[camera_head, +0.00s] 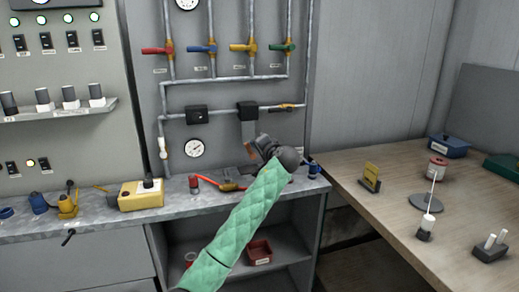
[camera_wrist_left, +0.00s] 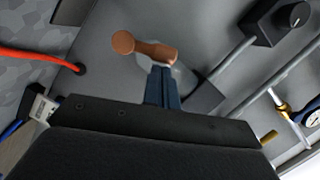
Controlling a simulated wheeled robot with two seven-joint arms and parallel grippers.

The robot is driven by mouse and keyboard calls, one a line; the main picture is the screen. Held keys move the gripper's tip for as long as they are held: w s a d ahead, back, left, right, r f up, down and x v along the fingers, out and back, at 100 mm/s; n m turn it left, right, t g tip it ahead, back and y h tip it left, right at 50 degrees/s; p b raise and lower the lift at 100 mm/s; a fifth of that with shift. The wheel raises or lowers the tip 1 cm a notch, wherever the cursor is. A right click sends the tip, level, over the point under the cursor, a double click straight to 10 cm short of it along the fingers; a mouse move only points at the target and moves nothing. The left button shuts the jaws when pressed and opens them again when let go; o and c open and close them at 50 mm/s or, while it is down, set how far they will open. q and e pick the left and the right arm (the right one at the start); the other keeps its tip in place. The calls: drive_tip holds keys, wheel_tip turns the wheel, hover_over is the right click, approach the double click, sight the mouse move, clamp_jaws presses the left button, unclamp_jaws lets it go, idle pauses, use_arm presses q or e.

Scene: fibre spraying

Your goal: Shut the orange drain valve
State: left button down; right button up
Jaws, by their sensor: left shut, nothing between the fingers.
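An orange-brown valve handle (camera_wrist_left: 138,46) with a rounded knob end shows in the left wrist view, against the grey wall. Its right end lies just beyond my left fingertips (camera_wrist_left: 163,72). The fingers are together with nothing between them. I cannot tell whether they touch the handle. In the head view my left gripper (camera_head: 258,147) is at the wall panel, just above the back of the grey bench. The gripper and wrist hide this valve there. My right gripper is in neither view.
A red hose (camera_wrist_left: 38,56) runs into the panel near the handle. Red, blue, yellow and green valves (camera_head: 157,50) sit higher on the pipes. A pressure gauge (camera_head: 195,148) is left of my gripper. A yellow box (camera_head: 141,195) stands on the bench; a wooden table (camera_head: 400,190) is at right.

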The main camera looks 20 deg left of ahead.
use_arm(q)
drive_tip(key=n, duration=0.1)
drive_tip(key=s+a+n+h+b, duration=0.1)
drive_tip(key=n, duration=0.1)
drive_tip(key=a+n, duration=0.1)
drive_tip(key=shift+s+a+f+n+h, duration=0.15)
drive_tip(key=shift+s+f+n+h, duration=0.15)
drive_tip(key=shift+f, duration=0.05)
drive_tip(key=n, duration=0.1)
drive_tip(key=s+a+f+n+h, duration=0.1)
drive_tip(key=n, duration=0.1)
drive_tip(key=shift+a+t+b, duration=0.25)
drive_tip(key=shift+t+b, duration=0.05)
drive_tip(key=shift+b, duration=0.05)
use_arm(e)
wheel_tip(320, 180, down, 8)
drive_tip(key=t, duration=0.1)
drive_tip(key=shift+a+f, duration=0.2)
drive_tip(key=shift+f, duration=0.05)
use_arm(q)
drive_tip(key=shift+r, duration=0.15)
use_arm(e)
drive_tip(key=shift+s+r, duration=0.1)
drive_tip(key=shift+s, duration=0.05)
